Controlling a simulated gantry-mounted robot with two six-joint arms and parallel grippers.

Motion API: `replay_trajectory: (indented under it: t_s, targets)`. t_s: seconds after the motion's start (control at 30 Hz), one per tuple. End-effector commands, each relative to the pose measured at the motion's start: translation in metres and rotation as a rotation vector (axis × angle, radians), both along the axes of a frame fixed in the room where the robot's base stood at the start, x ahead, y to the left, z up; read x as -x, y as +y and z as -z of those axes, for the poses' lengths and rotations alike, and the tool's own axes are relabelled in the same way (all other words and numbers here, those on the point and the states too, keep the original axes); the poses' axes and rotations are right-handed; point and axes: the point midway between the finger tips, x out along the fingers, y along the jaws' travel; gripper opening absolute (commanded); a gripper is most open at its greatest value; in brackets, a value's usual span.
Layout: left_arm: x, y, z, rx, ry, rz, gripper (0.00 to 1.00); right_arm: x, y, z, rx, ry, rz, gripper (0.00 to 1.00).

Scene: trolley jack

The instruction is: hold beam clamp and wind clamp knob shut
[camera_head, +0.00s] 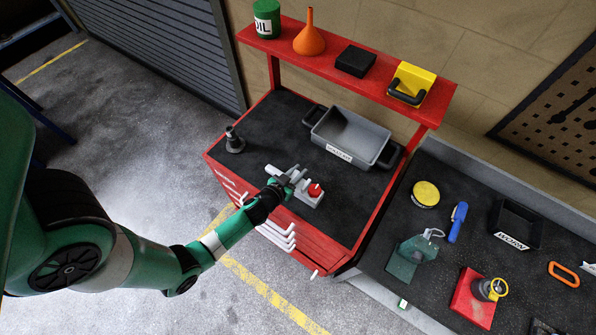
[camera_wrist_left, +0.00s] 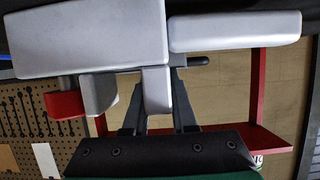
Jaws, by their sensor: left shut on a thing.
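The beam clamp (camera_head: 306,194) is a light grey piece over the front part of the red trolley's dark top. Its red knob (camera_head: 315,190) is on its right side. My left gripper (camera_head: 287,181) is shut on the clamp from the front left. In the left wrist view, the fingers (camera_wrist_left: 158,112) close around a grey tab of the clamp (camera_wrist_left: 90,40), whose body fills the upper part. The red knob (camera_wrist_left: 63,105) shows at the left there. I cannot tell whether the clamp touches the trolley top. My right gripper is not in view.
A grey tray (camera_head: 350,137) stands behind on the red trolley (camera_head: 270,120), with a dark fitting (camera_head: 234,141) at the left. The shelf above holds a funnel (camera_head: 309,38) and other items. The right bench carries a red block (camera_head: 472,300) and several tools.

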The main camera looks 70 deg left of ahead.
Motion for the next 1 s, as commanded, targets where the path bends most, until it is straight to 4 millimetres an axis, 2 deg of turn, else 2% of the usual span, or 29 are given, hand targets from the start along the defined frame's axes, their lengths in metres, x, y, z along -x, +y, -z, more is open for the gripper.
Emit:
replay_trajectory:
  t_s: [0.9,0.93,1.0]
  targets:
    - [-0.0002,-0.0001,-0.0005,0.000,-0.001,0.001,0.00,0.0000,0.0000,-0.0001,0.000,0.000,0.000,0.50]
    - [-0.0002,-0.0001,-0.0005,0.000,-0.001,0.001,0.30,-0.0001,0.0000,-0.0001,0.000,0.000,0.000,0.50]
    - [-0.0002,-0.0001,-0.0004,0.000,-0.001,0.001,0.43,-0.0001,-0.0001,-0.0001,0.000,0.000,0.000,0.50]
